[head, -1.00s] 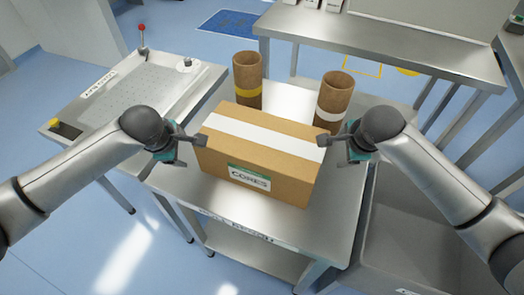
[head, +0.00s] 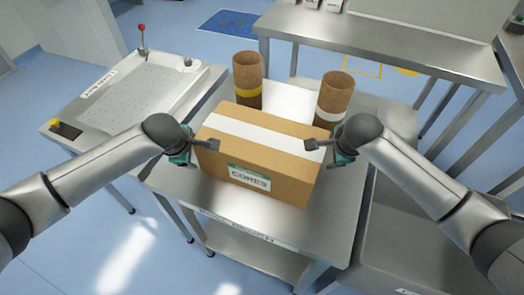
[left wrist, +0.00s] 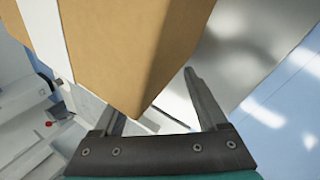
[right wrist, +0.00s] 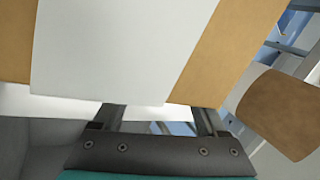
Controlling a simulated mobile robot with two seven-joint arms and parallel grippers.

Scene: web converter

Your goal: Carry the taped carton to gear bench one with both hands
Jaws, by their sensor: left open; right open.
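The taped carton (head: 262,152) is a brown box with a white tape strip along its top and a "CORES" label on its front. It sits on a steel bench (head: 310,232). My left gripper (head: 208,145) is open at the carton's left end, and the carton's corner fills much of the left wrist view (left wrist: 125,50). My right gripper (head: 318,145) is open at the right end, with the taped face close in the right wrist view (right wrist: 110,50). I cannot tell whether either gripper touches the carton. Which bench is gear bench one is not readable.
Two cardboard tubes, one with a yellow band (head: 248,80) and one with a white band (head: 334,98), stand behind the carton. A perforated table (head: 140,90) with a red-knobbed lever is at left. A long steel bench (head: 385,48) is at the back. Blue floor shows between them.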

